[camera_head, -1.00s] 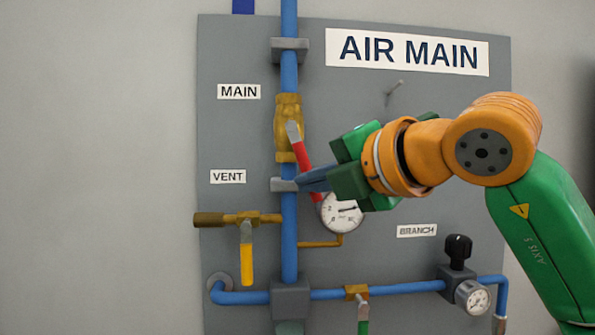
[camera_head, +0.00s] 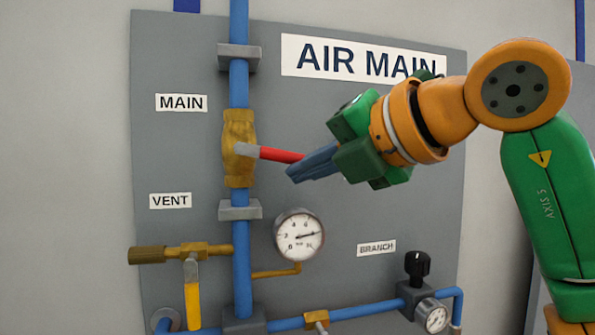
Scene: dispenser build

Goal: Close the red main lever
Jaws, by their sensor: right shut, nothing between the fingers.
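The red main lever (camera_head: 280,155) sits on the brass main valve (camera_head: 238,148) on the vertical blue pipe, beside the MAIN label. It points right, nearly level and across the pipe, with its outer end dipping slightly. My right gripper (camera_head: 292,176) comes in from the right with its fingers shut and nothing between them. The fingertips are at the lever's outer end, just below it. The lever's tip is partly hidden by the fingers, and I cannot tell whether they touch it. My left gripper is not in view.
A round gauge (camera_head: 299,235) is below the fingers. The yellow vent lever (camera_head: 193,304) hangs at the lower left. A black knob (camera_head: 417,266) and a small gauge (camera_head: 433,316) are at the lower right.

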